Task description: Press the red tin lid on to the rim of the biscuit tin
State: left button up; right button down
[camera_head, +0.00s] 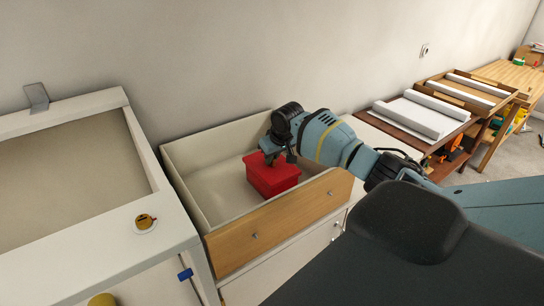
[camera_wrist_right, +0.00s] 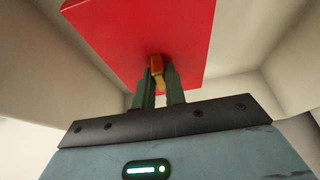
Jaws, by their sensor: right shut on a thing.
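A red box-like tin shape (camera_head: 270,177) stands in the open drawer (camera_head: 195,205), towards its right side. My right gripper (camera_head: 279,157) is above its top. In the right wrist view, my right gripper (camera_wrist_right: 160,82) is shut on a small orange-yellow knob (camera_wrist_right: 157,66) on a flat red face, which looks like the red tin lid (camera_wrist_right: 115,30). The biscuit tin's rim does not show clearly, and I cannot tell whether the lid touches it or how it is seated. My left gripper is not in view.
The drawer's pale walls and wooden front (camera_head: 285,225) surround the red shape, with bare floor to its left. Trays with white rolls (camera_head: 432,115) lie at right.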

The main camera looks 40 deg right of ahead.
jog(key=shift+f, duration=0.7)
jog(key=shift+f, duration=0.2)
jog(key=c, duration=1.4)
grip_release()
jog(key=shift+o, duration=0.2)
jog(key=shift+r, duration=0.15)
jog(key=v, duration=0.6)
jog(key=shift+v, duration=0.8)
